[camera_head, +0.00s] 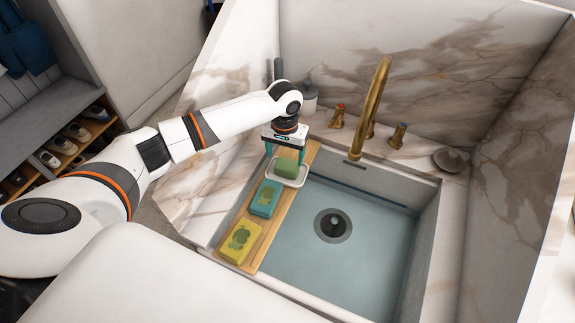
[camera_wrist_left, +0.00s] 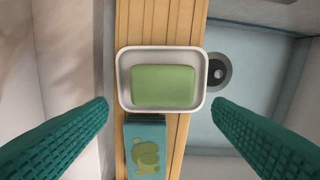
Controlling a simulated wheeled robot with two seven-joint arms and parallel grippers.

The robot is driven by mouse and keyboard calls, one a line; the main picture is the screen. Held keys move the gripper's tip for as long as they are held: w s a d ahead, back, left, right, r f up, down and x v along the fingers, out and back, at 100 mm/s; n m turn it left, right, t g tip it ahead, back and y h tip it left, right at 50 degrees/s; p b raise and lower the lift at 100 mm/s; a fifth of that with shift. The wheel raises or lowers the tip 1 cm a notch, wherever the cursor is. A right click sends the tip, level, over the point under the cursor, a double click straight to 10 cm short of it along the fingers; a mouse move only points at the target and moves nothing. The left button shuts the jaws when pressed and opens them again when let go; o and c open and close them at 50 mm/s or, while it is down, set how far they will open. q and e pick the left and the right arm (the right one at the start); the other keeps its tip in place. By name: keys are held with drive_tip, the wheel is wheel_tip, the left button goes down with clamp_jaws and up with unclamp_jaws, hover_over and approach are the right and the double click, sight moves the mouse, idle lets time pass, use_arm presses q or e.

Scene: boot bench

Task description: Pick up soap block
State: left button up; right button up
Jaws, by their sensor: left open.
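The green soap block (camera_head: 287,167) lies in a white soap dish (camera_head: 303,176) at the far end of a wooden board along the sink's left side. In the left wrist view the soap block (camera_wrist_left: 162,87) sits flat inside the white dish (camera_wrist_left: 125,75), its long side running across the picture. My left gripper (camera_head: 285,158) is above the dish, pointing down. In the left wrist view its two teal fingers (camera_wrist_left: 160,104) are wide open, one on each side of the dish, with nothing between them held. My right gripper is not in view.
A brass faucet (camera_head: 374,105) and a lidded jar (camera_head: 308,99) stand behind.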

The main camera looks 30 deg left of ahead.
sight(287, 164)
use_arm(q)
drive_tip(key=f, duration=0.3)
drive_tip(key=w+f+p, duration=0.1)
drive_tip(key=f, duration=0.1)
drive_tip(key=shift+f, duration=0.7)
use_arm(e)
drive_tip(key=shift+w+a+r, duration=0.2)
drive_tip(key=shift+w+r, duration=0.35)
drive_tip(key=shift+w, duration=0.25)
use_arm(q)
drive_tip(key=shift+c, duration=0.2)
drive_tip(key=c, duration=0.8)
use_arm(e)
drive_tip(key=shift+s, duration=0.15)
